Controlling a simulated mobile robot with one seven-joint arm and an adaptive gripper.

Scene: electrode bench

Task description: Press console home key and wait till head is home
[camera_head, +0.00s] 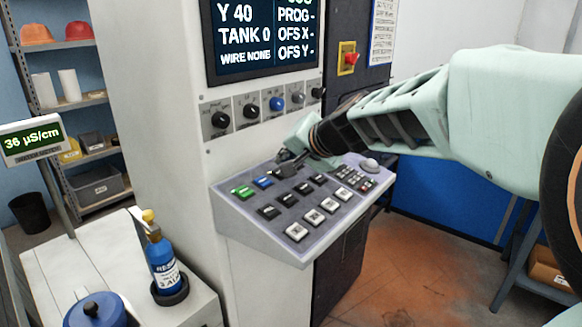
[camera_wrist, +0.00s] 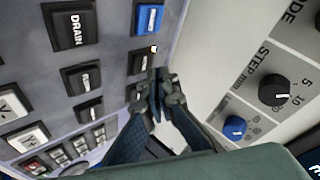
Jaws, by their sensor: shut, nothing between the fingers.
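The sloped console keypad (camera_head: 232,212) carries a green key (camera_head: 243,192), a blue key (camera_head: 263,182) and several black and white keys. My gripper (camera_head: 281,168) is shut and empty, tips down at the keypad's back row, just right of the blue key. In the wrist view the fingertips (camera_wrist: 158,84) are beside the black keys below the blue key (camera_wrist: 148,18). They partly cover a black key (camera_wrist: 140,60); I cannot tell if they touch it. The home label is not readable. The screen (camera_head: 262,40) shows Y 40, TANK 0, WIRE NONE.
A row of knobs (camera_head: 250,110) sits on the panel above the keypad, close to my gripper. A red stop button (camera_head: 351,58) is behind. A trackball (camera_head: 370,165) is at the keypad's right. A blue bottle (camera_head: 162,262) stands on the white bench at left.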

